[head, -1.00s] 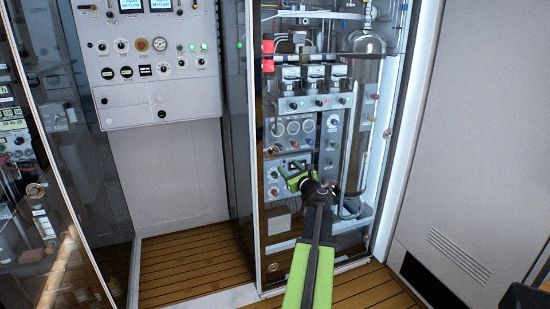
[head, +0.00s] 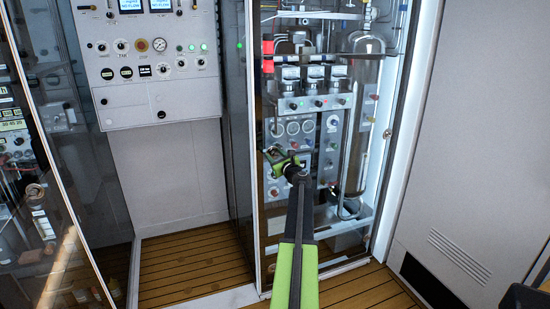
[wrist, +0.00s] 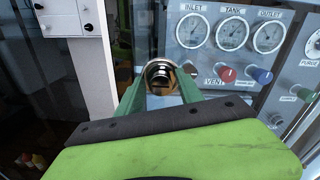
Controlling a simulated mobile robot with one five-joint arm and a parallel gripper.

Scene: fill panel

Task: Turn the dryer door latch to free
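The latch (wrist: 160,72) shows in the wrist view as a round, shiny metal knob with a brownish part below its face. My gripper (head: 281,157) is in front of the left part of the dryer's glass front in the head view. In the wrist view its two green fingers (wrist: 160,85) stand apart, one on each side of the knob. I cannot tell whether they touch it. In the head view the latch is hidden behind my gripper. The glass dryer cabinet (head: 260,222) appears closed.
Behind the glass are gauges (wrist: 231,33), a red knob (wrist: 226,74), a blue knob (wrist: 262,76) and a tall cylinder (head: 360,110). A white control panel (head: 150,62) is at the left. A second glass cabinet (head: 85,180) stands farther left. Wooden floor (head: 195,265) lies between them.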

